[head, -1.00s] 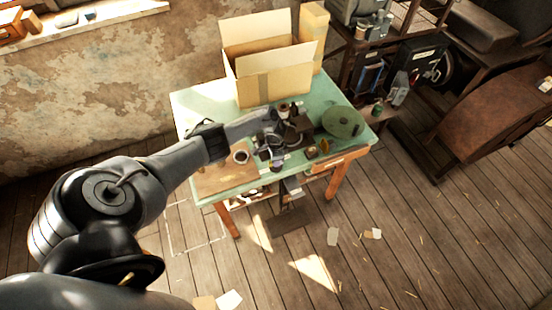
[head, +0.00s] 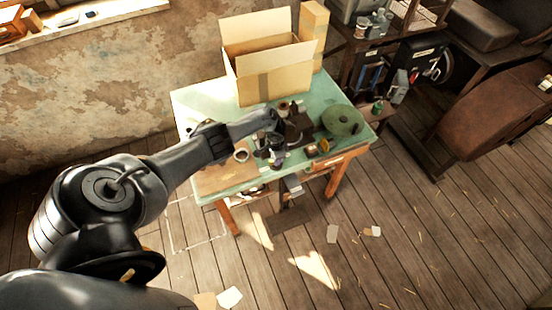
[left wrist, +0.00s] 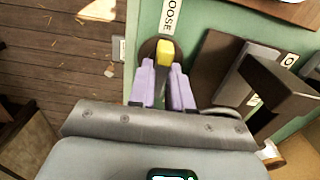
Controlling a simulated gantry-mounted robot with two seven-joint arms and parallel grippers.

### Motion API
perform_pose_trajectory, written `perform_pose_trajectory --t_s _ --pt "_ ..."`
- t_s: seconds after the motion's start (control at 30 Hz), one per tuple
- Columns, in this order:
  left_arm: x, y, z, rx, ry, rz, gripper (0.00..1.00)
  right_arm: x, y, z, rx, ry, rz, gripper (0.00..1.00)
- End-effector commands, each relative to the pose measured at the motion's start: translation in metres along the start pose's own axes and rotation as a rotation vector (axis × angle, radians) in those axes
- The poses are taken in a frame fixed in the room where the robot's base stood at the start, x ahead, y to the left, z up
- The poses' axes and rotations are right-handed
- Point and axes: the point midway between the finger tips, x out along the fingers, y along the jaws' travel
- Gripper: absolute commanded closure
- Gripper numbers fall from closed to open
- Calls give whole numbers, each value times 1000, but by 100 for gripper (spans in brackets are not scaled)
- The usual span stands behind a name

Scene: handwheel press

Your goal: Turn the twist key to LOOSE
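The twist key (left wrist: 165,52) shows in the left wrist view as a yellow bar on a round dark brown base at the edge of the green tabletop. A white label (left wrist: 171,16) reading "OOSE", its first letter cut off, lies just beyond the bar, and the bar's far end is near it. My left gripper (left wrist: 163,70) has two purple fingers, one on each side of the bar, with a gap about as wide as the bar; it looks shut on it. In the head view my left gripper (head: 272,133) is over the bench, hiding the key. My right gripper is not in view.
The green bench (head: 195,97) carries an open cardboard box (head: 272,80) at the back and a green disc (head: 342,120) at the right. A dark bracket (left wrist: 272,85) stands right of my fingers in the wrist view.

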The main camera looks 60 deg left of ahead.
Motion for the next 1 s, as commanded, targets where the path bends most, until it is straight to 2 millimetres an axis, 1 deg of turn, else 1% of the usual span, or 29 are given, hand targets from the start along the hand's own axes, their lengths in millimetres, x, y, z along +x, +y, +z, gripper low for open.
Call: perform_pose_trajectory --t_s 0.03,0.1,0.13,0.4,0.53,0.67,0.8,1.0 --pt "-1 0 0 0 1 0 73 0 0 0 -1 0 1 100" --pt "0 0 0 0 1 0 62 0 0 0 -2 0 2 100" --pt "0 0 0 1 1 -1 60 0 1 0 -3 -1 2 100" --pt "-1 0 0 1 1 -1 60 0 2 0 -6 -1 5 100" --pt "-8 -1 0 2 1 -2 60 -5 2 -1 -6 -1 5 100" --pt "-26 -1 0 3 3 -1 60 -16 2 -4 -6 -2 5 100" --pt "-49 -1 0 3 2 -3 60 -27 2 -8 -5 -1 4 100" --pt "-81 -1 0 3 2 -2 60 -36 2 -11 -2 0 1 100"
